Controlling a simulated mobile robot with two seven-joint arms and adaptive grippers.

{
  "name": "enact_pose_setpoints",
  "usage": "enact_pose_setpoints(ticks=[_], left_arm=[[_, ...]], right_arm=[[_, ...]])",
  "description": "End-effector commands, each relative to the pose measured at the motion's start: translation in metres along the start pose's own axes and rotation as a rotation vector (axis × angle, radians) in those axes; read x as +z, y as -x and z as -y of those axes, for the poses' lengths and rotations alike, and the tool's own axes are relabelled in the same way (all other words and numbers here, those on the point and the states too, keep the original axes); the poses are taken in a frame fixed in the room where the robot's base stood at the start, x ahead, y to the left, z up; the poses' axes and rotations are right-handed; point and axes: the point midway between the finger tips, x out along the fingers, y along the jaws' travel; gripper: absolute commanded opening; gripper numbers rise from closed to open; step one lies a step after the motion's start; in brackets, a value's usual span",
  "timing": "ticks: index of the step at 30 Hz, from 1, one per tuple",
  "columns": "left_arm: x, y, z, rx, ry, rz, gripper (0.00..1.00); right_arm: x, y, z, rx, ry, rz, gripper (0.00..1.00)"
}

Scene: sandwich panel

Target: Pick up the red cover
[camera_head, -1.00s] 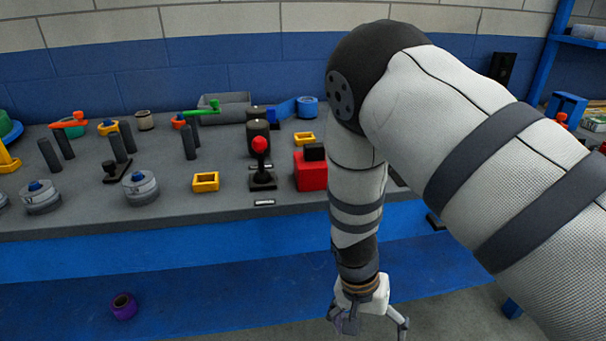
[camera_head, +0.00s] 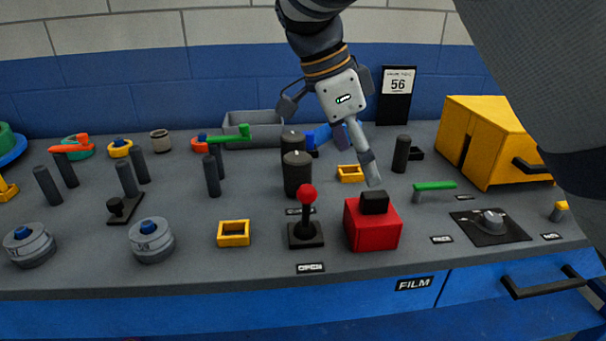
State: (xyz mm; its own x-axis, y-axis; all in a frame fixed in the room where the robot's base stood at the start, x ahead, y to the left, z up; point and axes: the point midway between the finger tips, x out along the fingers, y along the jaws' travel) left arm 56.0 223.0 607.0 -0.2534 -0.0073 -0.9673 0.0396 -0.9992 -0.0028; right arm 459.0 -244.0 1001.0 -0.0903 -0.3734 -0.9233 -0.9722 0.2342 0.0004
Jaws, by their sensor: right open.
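The red cover (camera_head: 371,226) is a red box-shaped piece with a black block on top. It sits on the grey bench top at the front, right of the red-knobbed joystick. My right gripper (camera_head: 338,140) hangs above and behind it with its fingers spread and nothing between them. One long grey finger points down, its tip close to the black block in the picture; I cannot tell whether they touch. My left gripper is not in view.
The joystick (camera_head: 306,222) and black cylinders (camera_head: 297,175) stand left of the cover. A green-handled lever (camera_head: 434,186), a knob plate (camera_head: 490,226) and a large yellow box (camera_head: 487,140) are to its right. A yellow frame (camera_head: 234,233) lies farther left.

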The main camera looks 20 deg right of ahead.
Motion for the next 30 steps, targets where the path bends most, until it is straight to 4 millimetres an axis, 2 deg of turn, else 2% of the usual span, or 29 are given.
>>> enact_pose_setpoints(ticks=[6,11,18,26,30], left_arm=[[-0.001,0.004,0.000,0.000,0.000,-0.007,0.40],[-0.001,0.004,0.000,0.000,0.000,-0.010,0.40],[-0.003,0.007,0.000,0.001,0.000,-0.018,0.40],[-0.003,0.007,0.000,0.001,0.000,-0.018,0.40],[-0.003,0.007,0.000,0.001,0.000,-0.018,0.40]], right_arm=[[0.000,-0.048,-0.002,0.008,0.001,0.001,0.90],[0.000,-0.069,-0.001,0.005,0.002,0.000,0.90],[0.002,-0.112,-0.001,0.004,0.003,0.001,0.90],[0.002,-0.118,0.000,0.001,0.004,0.001,0.90],[0.002,-0.118,0.000,0.002,0.004,0.001,0.61]])
